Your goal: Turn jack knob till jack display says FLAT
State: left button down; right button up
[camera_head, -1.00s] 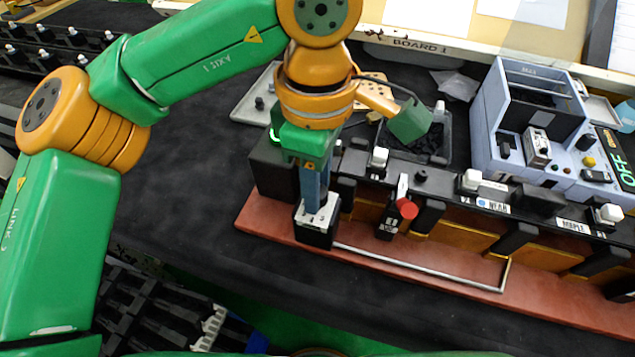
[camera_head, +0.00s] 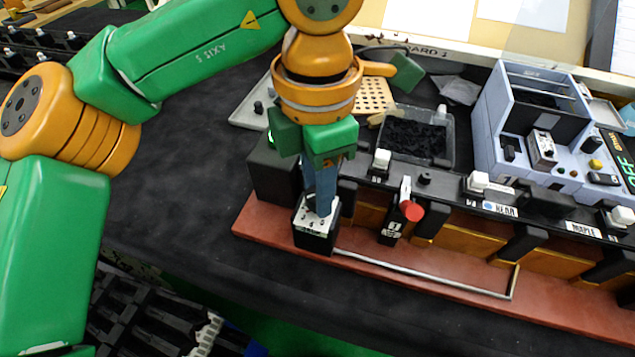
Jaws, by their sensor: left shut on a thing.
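My left gripper (camera_head: 321,202) points down over a small black box with a white marked top plate (camera_head: 303,222), at the left end of the red base. Its blue-grey fingers are shut on the small dark knob on this plate, which they mostly cover. A taller black box (camera_head: 265,172) stands just behind and left of it. A green glow (camera_head: 270,138) shows at its top edge, but any lettering there is hidden by my gripper. My right gripper is out of view.
A row of black clamps with a red-knobbed lever (camera_head: 411,211) runs right along the red base (camera_head: 420,283). A thin metal rod (camera_head: 430,274) lies in front. Behind are a bin of black bits (camera_head: 415,137) and a blue-grey machine (camera_head: 480,120) with a green OFF display.

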pick_arm(q)
jog(key=shift+r+n, duration=0.1)
jog(key=shift+n, duration=0.2)
dwell(0.4)
jog(key=c, duration=0.5)
grip_release()
jog(key=shift+c, duration=0.2)
notch_tip(320, 180, up, 7)
jog(key=shift+r+p, duration=0.1)
jog(key=shift+p, duration=0.85)
